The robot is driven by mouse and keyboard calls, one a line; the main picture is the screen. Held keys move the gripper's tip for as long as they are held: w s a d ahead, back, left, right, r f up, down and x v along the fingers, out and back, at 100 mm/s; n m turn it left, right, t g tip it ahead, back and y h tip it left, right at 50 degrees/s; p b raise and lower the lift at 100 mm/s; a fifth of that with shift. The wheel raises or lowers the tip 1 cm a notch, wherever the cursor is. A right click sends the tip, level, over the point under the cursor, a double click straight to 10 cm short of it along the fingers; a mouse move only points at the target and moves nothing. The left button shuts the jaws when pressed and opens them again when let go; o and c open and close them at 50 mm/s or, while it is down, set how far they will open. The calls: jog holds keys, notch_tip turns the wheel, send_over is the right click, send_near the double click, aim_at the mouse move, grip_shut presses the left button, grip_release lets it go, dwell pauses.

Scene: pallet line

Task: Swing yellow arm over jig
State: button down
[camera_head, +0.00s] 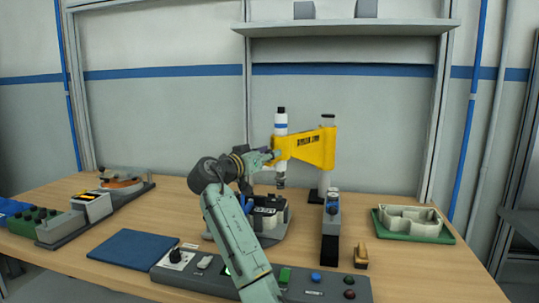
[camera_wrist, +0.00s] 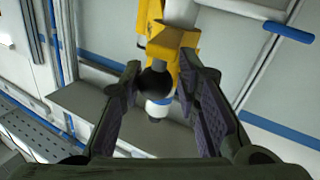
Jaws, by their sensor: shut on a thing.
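The yellow arm (camera_head: 308,148) extends left from an upright post (camera_head: 326,180) at the middle of the bench. A white spindle (camera_head: 281,130) with a blue band and black top hangs at its left end. Below it stands the jig (camera_head: 268,215), a rounded grey fixture with black and white parts, partly hidden by my arm. The spindle's lower tip looks above the jig's right part and apart from it. My gripper (camera_head: 270,156) is at the yellow arm's left end. In the wrist view, my fingers (camera_wrist: 160,78) flank a dark round knob (camera_wrist: 157,84) below the yellow arm (camera_wrist: 165,40).
A control panel (camera_head: 325,285) with buttons lies along the front edge. A blue mat (camera_head: 133,248) lies front left. A narrow dark stand (camera_head: 331,235) stands right of the jig. A green tray (camera_head: 440,235) with a pale part sits at right. A shelf (camera_head: 345,29) hangs above.

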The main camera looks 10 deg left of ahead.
jog(key=shift+r, duration=0.3)
jog(key=c, duration=1.6)
grip_release()
jog(key=shift+o, duration=1.3)
jog(key=shift+w+f, duration=0.1)
jog(key=shift+f, duration=0.05)
jog(key=shift+a, duration=0.1)
jog(key=v, duration=1.2)
jog(key=shift+f, duration=0.1)
